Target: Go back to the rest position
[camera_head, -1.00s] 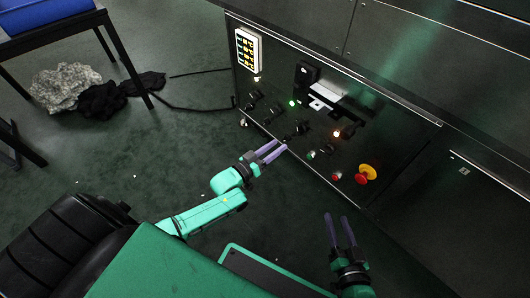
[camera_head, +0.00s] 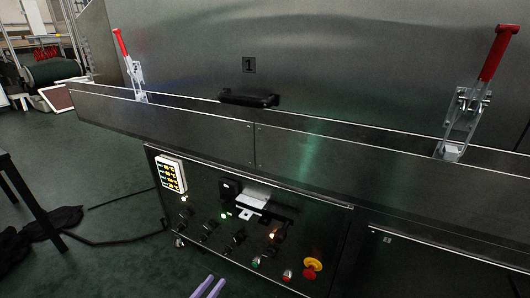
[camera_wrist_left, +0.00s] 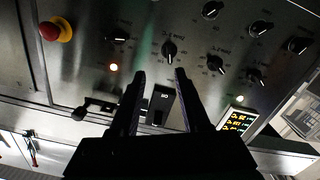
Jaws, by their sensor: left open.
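My left gripper (camera_head: 208,286) shows only as two purple fingertips at the bottom edge of the head view, in front of the control panel (camera_head: 183,224). In the left wrist view the left gripper (camera_wrist_left: 160,75) is open, its two dark fingers apart with nothing between them. My right gripper is out of view.
The panel has a red and yellow emergency button (camera_head: 312,268) and a lit display (camera_head: 171,174). Above are a metal ledge (camera_head: 190,118), a black handle (camera_head: 249,98) and two red-handled clamps (camera_head: 122,42) (camera_head: 495,52). Open floor (camera_head: 110,185) is at left.

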